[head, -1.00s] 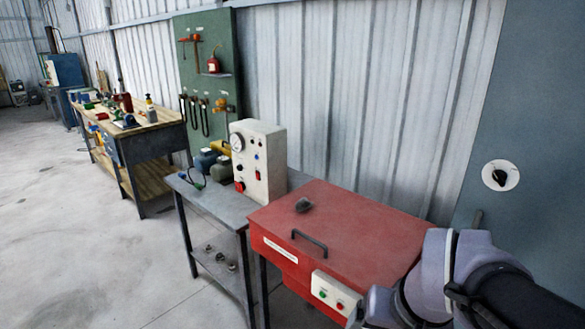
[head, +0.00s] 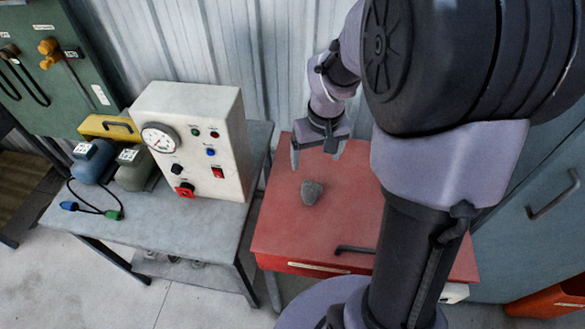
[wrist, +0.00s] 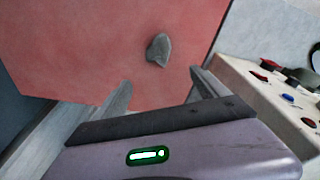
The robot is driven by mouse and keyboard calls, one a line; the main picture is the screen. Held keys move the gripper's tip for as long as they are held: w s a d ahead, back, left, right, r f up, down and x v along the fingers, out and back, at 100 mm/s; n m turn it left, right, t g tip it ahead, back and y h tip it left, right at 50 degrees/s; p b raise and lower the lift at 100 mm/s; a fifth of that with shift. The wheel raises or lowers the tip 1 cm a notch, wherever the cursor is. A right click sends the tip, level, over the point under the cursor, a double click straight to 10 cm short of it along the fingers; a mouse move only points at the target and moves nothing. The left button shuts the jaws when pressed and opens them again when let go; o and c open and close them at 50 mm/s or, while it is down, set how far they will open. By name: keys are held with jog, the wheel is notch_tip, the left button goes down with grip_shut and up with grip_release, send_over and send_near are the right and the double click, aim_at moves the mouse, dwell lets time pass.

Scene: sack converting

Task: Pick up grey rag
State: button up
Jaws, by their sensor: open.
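The grey rag (head: 312,192) lies as a small crumpled lump on top of the red cabinet (head: 275,225), near its left side. It also shows in the wrist view (wrist: 158,50), above the middle of the picture and beyond my fingers. My gripper (head: 318,158) is open and empty, above the red lid and a little behind the rag in the head view. In the wrist view the two fingers of my gripper (wrist: 160,92) stand apart, with the rag clear of both. Nothing covers the rag.
A white control box (head: 205,135) with a gauge stands on the grey table (head: 120,225) left of the cabinet. Blue and olive motors and a yellow case (head: 105,127) sit beside it. A black handle (head: 355,250) rises from the lid's front. A metal wall is behind.

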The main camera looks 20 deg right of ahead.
jog(key=b, duration=0.3)
send_near(312, 187)
jog(key=f, duration=0.1)
jog(key=w+f, duration=0.1)
jog(key=f, duration=0.3)
jog(key=shift+w+d+f, duration=0.2)
jog(key=shift+w, duration=0.15)
notch_tip(312, 187, down, 5)
jog(key=b, duration=0.2)
jog(key=shift+a+f+b, duration=0.1)
jog(key=shift+f+b, duration=0.05)
jog(key=shift+b, duration=0.2)
jog(key=c, duration=1.4)
